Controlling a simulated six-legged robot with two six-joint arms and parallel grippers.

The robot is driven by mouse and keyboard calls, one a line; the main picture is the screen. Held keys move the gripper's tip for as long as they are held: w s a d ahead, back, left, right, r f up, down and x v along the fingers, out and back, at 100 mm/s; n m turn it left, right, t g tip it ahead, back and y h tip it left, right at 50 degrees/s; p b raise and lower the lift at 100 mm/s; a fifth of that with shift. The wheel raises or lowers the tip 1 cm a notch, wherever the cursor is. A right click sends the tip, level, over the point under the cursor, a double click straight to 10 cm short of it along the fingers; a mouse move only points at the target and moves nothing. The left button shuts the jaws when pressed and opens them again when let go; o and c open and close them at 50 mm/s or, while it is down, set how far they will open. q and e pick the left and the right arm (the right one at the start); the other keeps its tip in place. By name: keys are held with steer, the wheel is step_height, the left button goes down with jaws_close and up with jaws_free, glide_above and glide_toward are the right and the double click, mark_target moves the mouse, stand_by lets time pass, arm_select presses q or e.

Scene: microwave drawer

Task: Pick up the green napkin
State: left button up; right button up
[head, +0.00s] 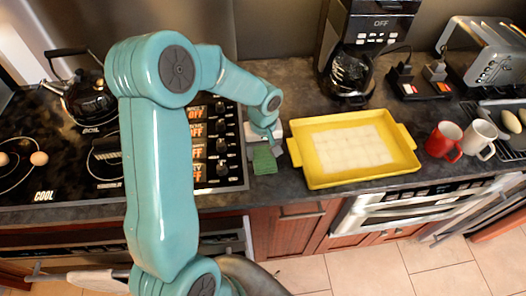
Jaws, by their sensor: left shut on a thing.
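The green napkin (264,161) is at the counter's front part, between the stove's control panel and the yellow tray. My left gripper (268,142) reaches down from above and is shut on the napkin's upper end. The napkin's lower part shows below the fingers. I cannot tell whether it touches the counter. My right gripper is not in view.
A yellow tray (306,174) with a pale tiled inside stands just right of the gripper. A white object (250,131) is partly hidden behind the gripper. A red mug (443,140) and a white mug (479,138) stand farther right. The stove (60,185) with a kettle (88,98) is left.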

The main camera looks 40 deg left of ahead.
mark_target(263, 151)
arm_select(q)
steer(key=shift+w+a+r, duration=0.1)
steer(key=shift+r, duration=0.35)
step_height(263, 151, up, 19)
steer(key=b, duration=0.1)
